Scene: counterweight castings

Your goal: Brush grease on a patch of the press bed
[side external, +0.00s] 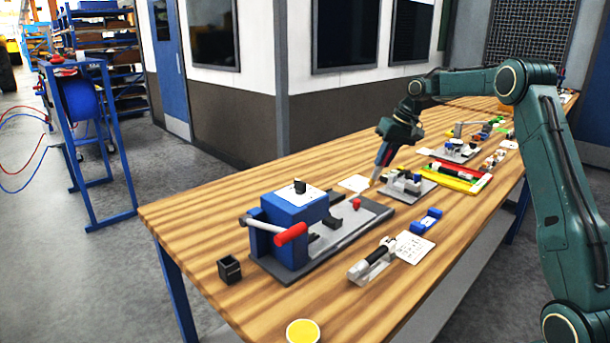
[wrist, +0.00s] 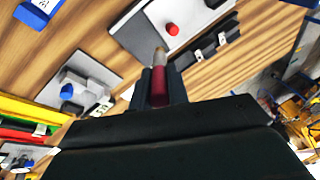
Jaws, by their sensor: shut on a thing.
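My gripper (side external: 381,158) is shut on a brush with a dark red handle (wrist: 158,85) and a pale tip, which points down. In the side view the gripper is low, beyond the right end of the press, near a white card (side external: 355,183). The press has a blue body (side external: 290,222), a red-ended lever (side external: 290,235) and a grey bed (side external: 345,238) with a red knob. In the wrist view the brush tip overlaps the edge of the grey bed (wrist: 132,32); I cannot tell whether it touches. A tin of yellow stuff, perhaps grease (side external: 303,332), stands at the front edge.
A small grey fixture (side external: 407,186) stands close right of my gripper. Beyond are yellow and red trays (side external: 455,176). A black cup (side external: 229,269), a clamp-like tool (side external: 372,262) and a blue holder (side external: 426,220) stand nearer. Bare wood lies around the tin.

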